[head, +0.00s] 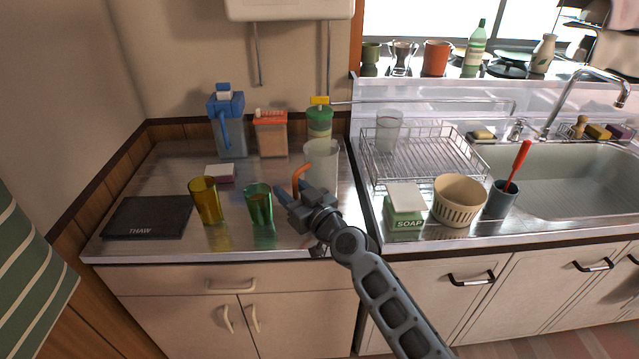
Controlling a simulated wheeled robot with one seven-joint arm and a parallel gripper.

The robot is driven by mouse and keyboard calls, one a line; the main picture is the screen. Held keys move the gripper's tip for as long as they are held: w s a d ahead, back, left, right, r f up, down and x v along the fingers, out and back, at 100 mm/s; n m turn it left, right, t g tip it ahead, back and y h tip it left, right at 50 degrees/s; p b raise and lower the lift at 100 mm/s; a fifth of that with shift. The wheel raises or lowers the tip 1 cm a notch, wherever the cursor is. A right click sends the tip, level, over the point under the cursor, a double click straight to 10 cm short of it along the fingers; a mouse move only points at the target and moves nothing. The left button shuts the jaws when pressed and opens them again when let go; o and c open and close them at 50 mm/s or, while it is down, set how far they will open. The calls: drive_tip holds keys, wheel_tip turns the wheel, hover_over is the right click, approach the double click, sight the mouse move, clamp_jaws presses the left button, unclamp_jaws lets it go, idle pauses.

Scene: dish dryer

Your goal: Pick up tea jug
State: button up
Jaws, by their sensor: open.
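Two jugs stand on the steel counter, and I cannot tell for certain which is the tea jug. A clear jug with a blue lid and handle (229,138) stands upright at the back left. A clear jug with an orange handle (322,158) stands further right, near the counter's right end. My gripper (289,188) is open, its fingers pointing up and left. In the picture it is just below the orange handle and in front of that jug's lower part. Whether it touches the handle cannot be told. The blue-lidded jug is apart from it, further back.
A green glass (258,205) stands close left of my gripper, with a yellow glass (205,201) beyond it. A dark board (147,217) lies left. A wire rack (425,160) and soap box (404,208) are right.

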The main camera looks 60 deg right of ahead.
clamp_jaws()
idle(0.4)
